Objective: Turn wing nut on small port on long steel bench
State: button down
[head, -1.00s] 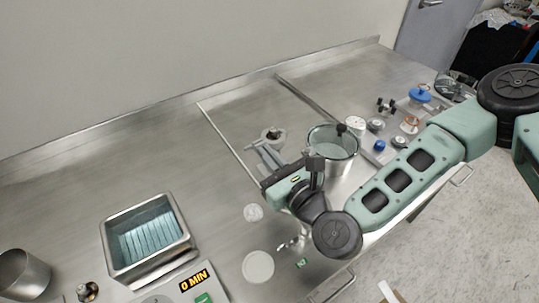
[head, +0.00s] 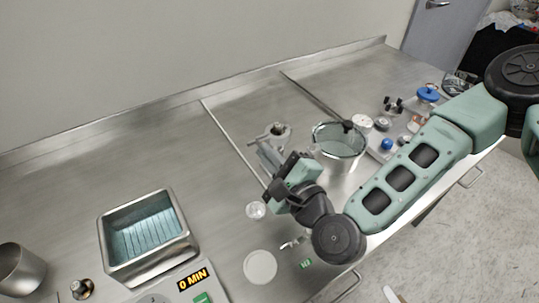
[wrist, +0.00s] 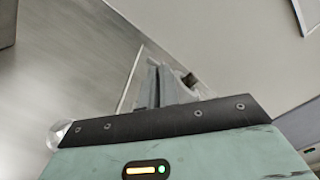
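A small grey metal port (head: 276,131) with a ring-like clamp and a projecting end lies on the long steel bench (head: 225,95), near the middle of the head view. My gripper (head: 267,150) reaches up and left to it, its grey fingers overlapping the port's near side in the picture. In the wrist view the fingers (wrist: 160,85) look close together. A small dark brown piece, perhaps the wing nut (wrist: 190,79), shows just right of them. Contact and the gap between the fingers are unclear.
A clear-rimmed metal vessel (head: 338,150) stands close right of my gripper. A blue-lidded part (head: 427,93) and several small fittings lie farther right. A steel bath (head: 148,240) and a white disc (head: 260,266) are at the front left. The back left bench is clear.

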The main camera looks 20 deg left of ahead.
jog(key=shift+d+f+n, duration=0.1)
jog(key=shift+f+n, duration=0.3)
jog(key=shift+n, duration=0.4)
jog(key=shift+w, duration=0.1)
jog(key=c, duration=1.9)
grip_release()
jog(key=shift+r, duration=0.15)
jog(key=shift+p+v, duration=4.25)
jog(key=shift+v, duration=4.45)
